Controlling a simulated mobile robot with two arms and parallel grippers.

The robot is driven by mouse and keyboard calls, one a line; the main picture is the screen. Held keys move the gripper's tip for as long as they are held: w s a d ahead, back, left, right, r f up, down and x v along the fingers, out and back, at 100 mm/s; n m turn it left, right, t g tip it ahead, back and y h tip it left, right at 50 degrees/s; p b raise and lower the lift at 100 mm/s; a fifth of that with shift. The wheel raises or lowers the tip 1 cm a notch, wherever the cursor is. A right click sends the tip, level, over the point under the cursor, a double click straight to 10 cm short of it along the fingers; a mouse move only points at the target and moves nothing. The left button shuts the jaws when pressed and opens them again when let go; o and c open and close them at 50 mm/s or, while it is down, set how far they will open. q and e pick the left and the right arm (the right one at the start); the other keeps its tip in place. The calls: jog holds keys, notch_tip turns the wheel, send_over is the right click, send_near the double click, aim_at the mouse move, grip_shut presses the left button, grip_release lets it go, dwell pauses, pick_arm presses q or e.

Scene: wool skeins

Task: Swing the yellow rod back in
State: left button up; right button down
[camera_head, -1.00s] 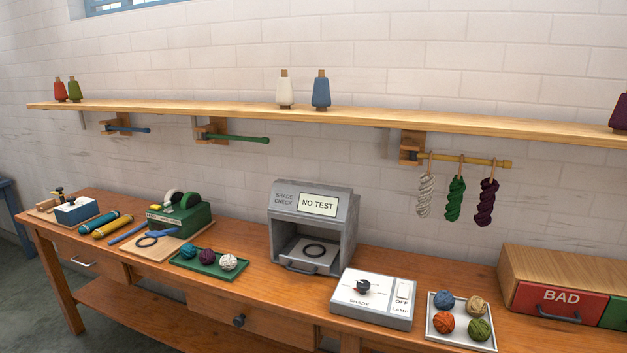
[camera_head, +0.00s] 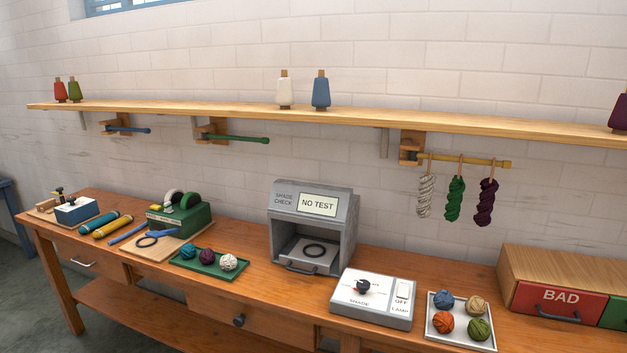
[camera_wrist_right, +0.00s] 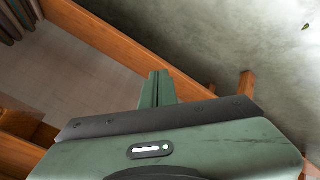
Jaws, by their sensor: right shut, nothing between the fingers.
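The yellow rod (camera_head: 490,162) is on a wooden bracket (camera_head: 411,146) under the wall shelf and sticks out to the right in the head view. Three skeins hang from it by loops: a pale grey one (camera_head: 425,196), a green one (camera_head: 455,199) and a dark purple one (camera_head: 487,200). My right gripper (camera_wrist_right: 158,88) shows only in the right wrist view; its fingers are together, with nothing between them, and the rod is not in that view. My left gripper is not in view.
A blue rod (camera_head: 128,129) and a green rod (camera_head: 237,138) sit on brackets further left. Below stand the grey shade check box (camera_head: 312,245), the lamp panel (camera_head: 372,298), a tray of wool balls (camera_head: 433,335) and the BAD drawer (camera_head: 556,300). Cones stand on the shelf (camera_head: 210,112).

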jog(key=s+a+f+m+g+y, duration=0.1)
jog(key=s+a+f+g, duration=0.3)
jog(key=s+a+f, duration=0.3)
jog(key=s+a+f+m+g+y, duration=0.1)
jog(key=s+a+f+g, duration=0.2)
jog(key=s+a+f, duration=0.4)
jog(key=s+a, duration=0.9)
jog(key=a, duration=0.5)
jog(key=shift+s+a+g+y, duration=0.15)
jog(key=shift+a+g+y, duration=0.2)
jog(key=shift+g+y, duration=0.05)
